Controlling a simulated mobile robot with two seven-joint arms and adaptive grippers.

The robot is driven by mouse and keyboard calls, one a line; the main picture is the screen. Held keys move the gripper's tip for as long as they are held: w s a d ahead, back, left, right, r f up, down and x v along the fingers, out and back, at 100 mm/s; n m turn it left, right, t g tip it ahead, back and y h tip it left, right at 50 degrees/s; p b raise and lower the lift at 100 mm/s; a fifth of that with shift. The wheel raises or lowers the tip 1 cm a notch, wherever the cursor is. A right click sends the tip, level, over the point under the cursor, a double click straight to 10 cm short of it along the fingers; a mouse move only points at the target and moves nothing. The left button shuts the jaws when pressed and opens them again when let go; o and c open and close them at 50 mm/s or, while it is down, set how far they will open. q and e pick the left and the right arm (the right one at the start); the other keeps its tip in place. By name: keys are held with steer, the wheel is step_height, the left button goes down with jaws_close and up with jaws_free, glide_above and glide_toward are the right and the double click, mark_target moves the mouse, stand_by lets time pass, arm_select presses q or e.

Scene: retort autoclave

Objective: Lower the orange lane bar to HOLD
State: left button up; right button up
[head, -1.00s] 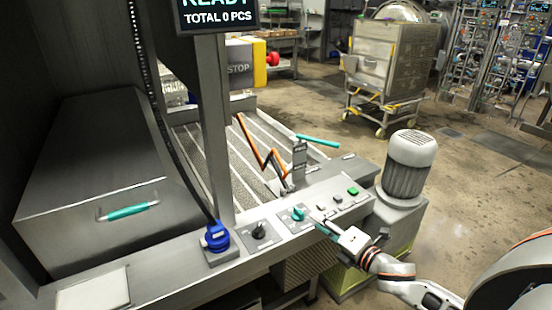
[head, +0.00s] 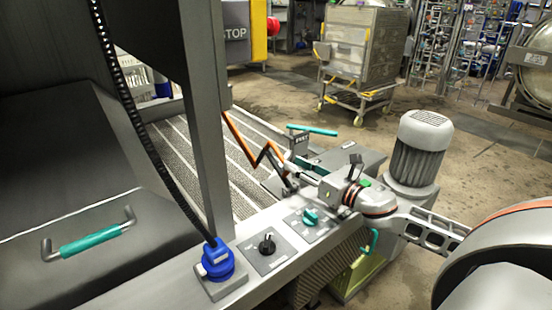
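The orange lane bar (head: 239,137) slants up and left over the conveyor lanes, with a bent orange linkage at its lower end by a small post. A lever with a teal grip (head: 313,130) sticks out from a labelled post (head: 299,144); the label is too small to read surely. My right gripper (head: 301,173) reaches in from the right over the control panel, close to the post's base and below the teal grip. Its fingers are small and blend with the metal, so their opening and any contact are unclear. My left gripper is not in view.
A teal knob (head: 310,216), a black switch (head: 267,244) and a blue connector (head: 217,259) sit on the panel, left of my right wrist. A grey motor (head: 419,150) stands behind my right arm. An upright frame column (head: 208,120) stands left of the lane bar.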

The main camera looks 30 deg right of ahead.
mark_target(283, 158)
steer(key=shift+w+a, duration=0.2)
steer(key=shift+w, duration=1)
steer(key=shift+w+a, duration=0.25)
steer(key=shift+w, duration=0.9)
steer(key=shift+w+a, duration=0.2)
steer(key=shift+w, duration=1)
jaws_close()
